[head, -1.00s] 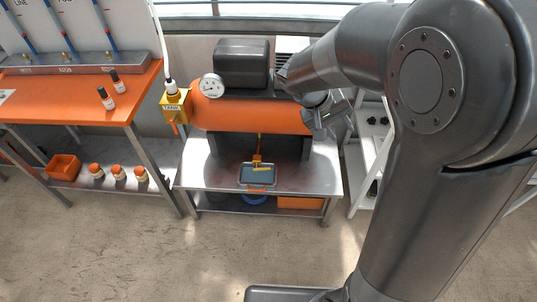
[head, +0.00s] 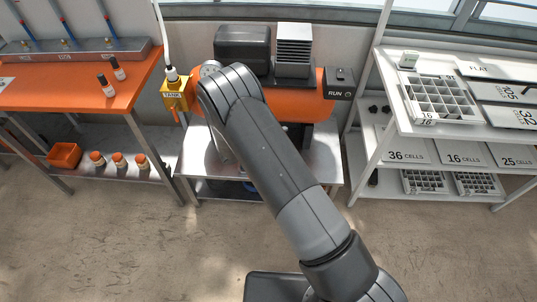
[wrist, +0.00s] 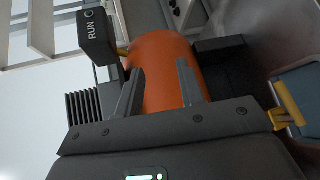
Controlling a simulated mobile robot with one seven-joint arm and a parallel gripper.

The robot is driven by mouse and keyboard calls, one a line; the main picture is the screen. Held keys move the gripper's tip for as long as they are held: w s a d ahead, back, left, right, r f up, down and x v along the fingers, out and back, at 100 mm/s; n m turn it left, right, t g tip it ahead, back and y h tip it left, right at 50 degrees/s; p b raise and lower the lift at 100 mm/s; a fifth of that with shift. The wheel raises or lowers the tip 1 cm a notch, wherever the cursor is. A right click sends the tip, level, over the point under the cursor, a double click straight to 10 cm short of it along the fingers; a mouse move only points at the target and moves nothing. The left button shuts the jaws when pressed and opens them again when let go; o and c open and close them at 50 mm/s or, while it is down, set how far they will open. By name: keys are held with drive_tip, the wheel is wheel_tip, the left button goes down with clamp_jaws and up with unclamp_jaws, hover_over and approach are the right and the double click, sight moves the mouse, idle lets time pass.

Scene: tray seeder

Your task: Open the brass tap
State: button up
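The brass tap is a small yellow-gold fitting (wrist: 284,118) at the right edge of the wrist view, next to a blue-grey tray (wrist: 303,92). In the head view my arm covers it. The orange tank (wrist: 163,70) fills the middle of the wrist view, beyond my fingers. My gripper (wrist: 158,72) is open and empty, its two fingers apart and pointing at the tank. The tap lies to the right of both fingers, not between them. In the head view my gripper is hidden behind my forearm.
A yellow TANK block (head: 175,96) with an orange lever stands left of the tank. A RUN switch box (head: 339,83) is at its right end. The tank is on a steel bench (head: 190,160). An orange bench is left, white shelves right. Floor in front is clear.

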drive_tip(key=s+a+f+n+t+y, duration=0.2)
drive_tip(key=a+f+n+t+y, duration=0.15)
drive_tip(key=f, duration=0.65)
drive_tip(key=s+a+f+n+t+y, duration=0.1)
drive_tip(key=a+f+n+t+y, duration=0.15)
drive_tip(key=a+f, duration=0.45)
drive_tip(key=s+d+f+x, duration=0.1)
drive_tip(key=d+x, duration=0.1)
drive_tip(key=x, duration=0.9)
drive_tip(key=shift+w+f+n+h, duration=0.25)
drive_tip(key=shift+f+n+h, duration=0.05)
drive_tip(key=shift+h, duration=0.1)
drive_tip(key=shift+c, duration=0.5)
clamp_jaws()
